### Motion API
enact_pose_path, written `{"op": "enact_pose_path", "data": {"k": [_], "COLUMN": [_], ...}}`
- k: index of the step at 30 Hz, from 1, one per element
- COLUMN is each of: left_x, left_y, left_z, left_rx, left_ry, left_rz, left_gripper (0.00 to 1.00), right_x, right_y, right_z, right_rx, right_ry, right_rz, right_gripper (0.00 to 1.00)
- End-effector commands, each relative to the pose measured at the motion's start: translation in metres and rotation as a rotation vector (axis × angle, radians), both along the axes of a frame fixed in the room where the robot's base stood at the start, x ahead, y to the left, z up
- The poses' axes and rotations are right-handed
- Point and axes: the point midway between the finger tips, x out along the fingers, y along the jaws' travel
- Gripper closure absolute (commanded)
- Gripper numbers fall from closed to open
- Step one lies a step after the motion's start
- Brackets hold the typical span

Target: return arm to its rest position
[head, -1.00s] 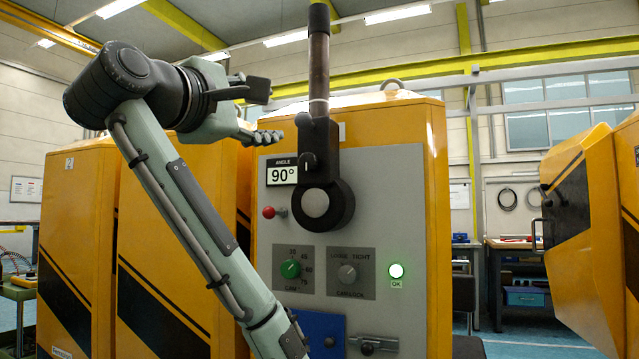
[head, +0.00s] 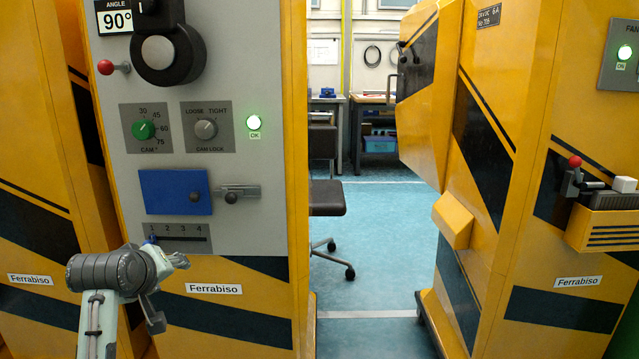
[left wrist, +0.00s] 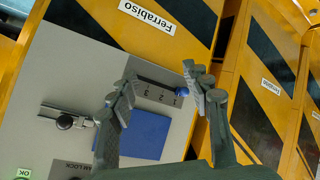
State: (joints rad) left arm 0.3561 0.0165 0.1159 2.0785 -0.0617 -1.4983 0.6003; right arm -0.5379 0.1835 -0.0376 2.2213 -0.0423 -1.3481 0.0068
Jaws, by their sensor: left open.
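My left arm comes in at the lower left of the head view. Its gripper (head: 172,291) is open and empty, low in front of the yellow cabinet (head: 235,315). In the left wrist view the two dark fingers (left wrist: 160,88) stand apart with nothing between them, with the 1–4 slider strip (left wrist: 158,92) and blue plate (left wrist: 138,135) beyond. Whether they touch the cabinet cannot be told. The cabinet's black pivot arm (head: 160,15) shows only its round hub and lower part; the rest is out of frame. The angle sign (head: 116,18) reads 90°. My right gripper is not in view.
The grey panel carries a red-knobbed lever (head: 106,67), a green cam dial (head: 143,129), a cam lock knob (head: 205,129), a lit green OK lamp (head: 254,122) and a latch (head: 236,193). Open blue floor (head: 375,240) and a stool (head: 327,198) lie to the right.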

Motion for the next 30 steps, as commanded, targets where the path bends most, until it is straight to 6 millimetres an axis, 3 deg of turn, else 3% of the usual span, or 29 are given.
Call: {"op": "enact_pose_path", "data": {"k": [1, 6, 12, 15, 18, 21, 24, 30], "left_x": [-0.016, -0.081, -0.185, -0.237, -0.276, -0.301, -0.310, -0.311], "left_y": [-0.001, -0.004, -0.011, -0.014, -0.016, -0.018, -0.019, -0.019], "left_z": [-0.040, -0.154, -0.262, -0.299, -0.322, -0.335, -0.340, -0.340], "left_rx": [0.056, 0.227, 0.375, 0.421, 0.451, 0.466, 0.471, 0.471], "left_ry": [0.076, 0.292, 0.523, 0.612, 0.674, 0.709, 0.722, 0.724], "left_rz": [-0.039, -0.210, -0.444, -0.550, -0.635, -0.685, -0.708, -0.710], "left_gripper": [0.51, 0.51, 0.51, 0.51, 0.51, 0.51, 0.51, 0.51], "right_x": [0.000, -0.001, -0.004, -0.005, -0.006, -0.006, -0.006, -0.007], "right_y": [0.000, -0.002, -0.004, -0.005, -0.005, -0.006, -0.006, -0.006], "right_z": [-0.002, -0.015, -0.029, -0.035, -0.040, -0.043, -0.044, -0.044], "right_rx": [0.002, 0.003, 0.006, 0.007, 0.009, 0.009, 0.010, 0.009], "right_ry": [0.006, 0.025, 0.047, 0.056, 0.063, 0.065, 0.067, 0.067], "right_rz": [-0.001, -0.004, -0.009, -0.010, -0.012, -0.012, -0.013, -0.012], "right_gripper": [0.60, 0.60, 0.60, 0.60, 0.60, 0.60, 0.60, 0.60]}}
